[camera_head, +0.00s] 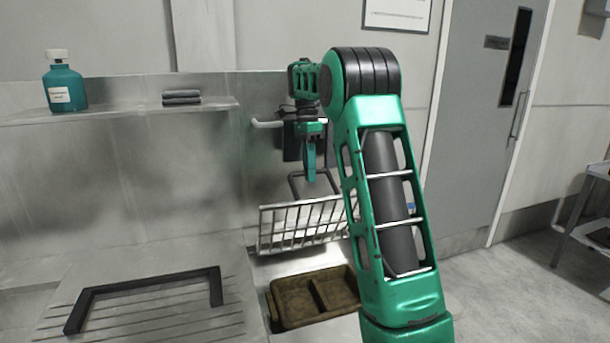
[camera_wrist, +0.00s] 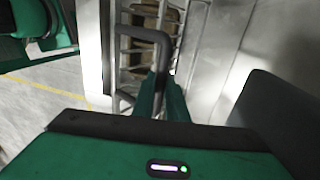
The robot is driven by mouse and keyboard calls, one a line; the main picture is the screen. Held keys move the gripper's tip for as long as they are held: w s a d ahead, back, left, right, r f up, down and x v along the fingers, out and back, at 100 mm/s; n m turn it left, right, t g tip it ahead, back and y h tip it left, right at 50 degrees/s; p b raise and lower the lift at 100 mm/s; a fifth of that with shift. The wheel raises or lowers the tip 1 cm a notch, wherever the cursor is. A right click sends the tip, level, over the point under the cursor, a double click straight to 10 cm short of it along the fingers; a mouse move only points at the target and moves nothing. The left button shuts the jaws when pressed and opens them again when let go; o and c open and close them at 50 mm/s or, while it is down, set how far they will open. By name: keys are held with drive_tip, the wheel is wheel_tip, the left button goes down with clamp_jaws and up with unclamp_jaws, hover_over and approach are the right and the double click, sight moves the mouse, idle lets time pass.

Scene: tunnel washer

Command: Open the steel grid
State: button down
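The steel grid (camera_head: 290,226) is a rack of thin metal bars at the sink in the head view, with a dark grey loop handle (camera_head: 296,187) above it. In the wrist view, the grid (camera_wrist: 124,58) and its bent tube handle (camera_wrist: 142,33) are at the top centre. My gripper (camera_head: 311,178) points down at the handle. In the wrist view, my gripper's green fingers (camera_wrist: 164,82) are close together with the handle's bar between them, and they look shut on it. Part of the handle is hidden by the fingers. My arm hides the grid's right end.
A brown divided tray (camera_head: 313,297) lies below the grid. A black bracket-shaped bar (camera_head: 150,280) lies on the ribbed drainboard at left. A shelf (camera_head: 130,112) holds a teal bottle (camera_head: 65,82) and dark folded cloths (camera_head: 181,97). Floor by the grey door (camera_head: 485,110) is clear.

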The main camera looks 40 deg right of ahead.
drive_tip(key=shift+d+r, duration=0.1)
drive_tip(key=shift+r, duration=0.25)
drive_tip(key=c, duration=1.8)
unclamp_jaws()
drive_tip(key=shift+s, duration=0.2)
drive_tip(key=shift+o, duration=0.2)
drive_tip(key=shift+w, duration=0.1)
drive_tip(key=v, duration=1)
drive_tip(key=shift+r, duration=0.3)
drive_tip(key=shift+w, duration=0.15)
drive_tip(key=shift+c, duration=0.3)
